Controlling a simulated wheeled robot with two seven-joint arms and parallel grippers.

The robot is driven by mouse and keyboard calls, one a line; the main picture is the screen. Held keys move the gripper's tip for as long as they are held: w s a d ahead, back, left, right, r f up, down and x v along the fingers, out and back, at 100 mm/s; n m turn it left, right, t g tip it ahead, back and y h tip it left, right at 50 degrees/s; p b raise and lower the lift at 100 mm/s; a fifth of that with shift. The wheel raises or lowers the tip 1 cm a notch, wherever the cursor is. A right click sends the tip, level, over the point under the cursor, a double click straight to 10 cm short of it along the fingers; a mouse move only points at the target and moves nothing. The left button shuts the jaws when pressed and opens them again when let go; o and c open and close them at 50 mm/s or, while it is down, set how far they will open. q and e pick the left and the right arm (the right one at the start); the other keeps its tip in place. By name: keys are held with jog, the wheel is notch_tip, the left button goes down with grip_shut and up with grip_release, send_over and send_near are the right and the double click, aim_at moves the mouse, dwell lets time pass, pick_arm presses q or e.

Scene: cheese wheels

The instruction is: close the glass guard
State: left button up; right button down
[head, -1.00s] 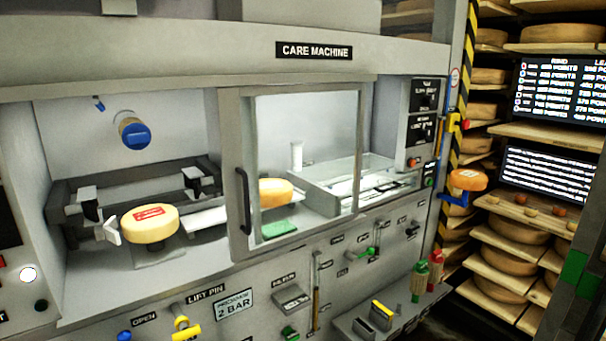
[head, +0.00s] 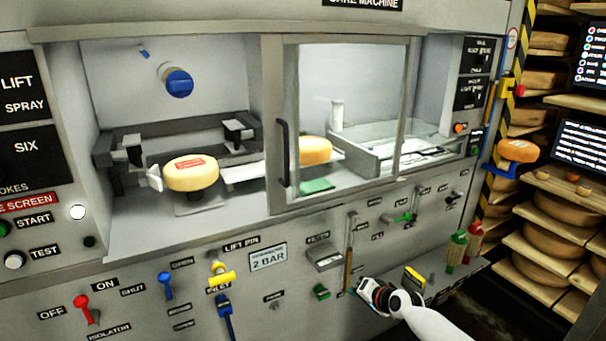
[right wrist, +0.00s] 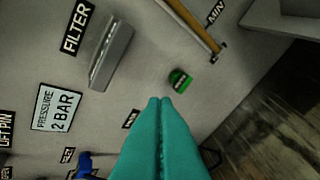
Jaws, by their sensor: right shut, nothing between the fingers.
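The glass guard (head: 350,112) is a grey-framed sliding pane with a black vertical handle (head: 283,152) on its left side. It stands over the right part of the care machine's opening, and the left part is uncovered. My right gripper (head: 352,292) is low in front of the machine's lower panel, below and to the right of the handle and well apart from it. In the right wrist view its teal fingers (right wrist: 160,104) are together and empty, pointing at the panel. My left gripper is in neither view.
A cheese wheel (head: 190,174) sits in the uncovered left bay; another (head: 315,150) is behind the glass. A yellow lever (head: 222,274), a blue lever (head: 226,315) and a filter block (head: 324,257) stick out of the panel. A shelf (head: 455,275) juts out at lower right.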

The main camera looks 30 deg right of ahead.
jog(key=w+r+m+t+y, duration=0.1)
jog(key=w+r+t, duration=0.15)
jog(key=r, duration=0.75)
jog(key=w+r+m+t+y, duration=0.1)
jog(key=w+r, duration=0.2)
jog(key=r, duration=0.6)
jog(key=t+y+b, duration=0.1)
jog(key=y+b, duration=0.1)
jog(key=y, duration=0.2)
send_near(302, 167)
jog(key=s+r, duration=0.3)
jog(key=s, duration=0.2)
jog(key=w+a+p, duration=0.2)
jog(key=w+a, duration=0.1)
jog(key=w, duration=0.1)
jog(key=w+a+p, duration=0.3)
jog(key=w+a, duration=0.1)
jog(key=shift+a+f, duration=0.1)
jog(key=shift+f, duration=0.05)
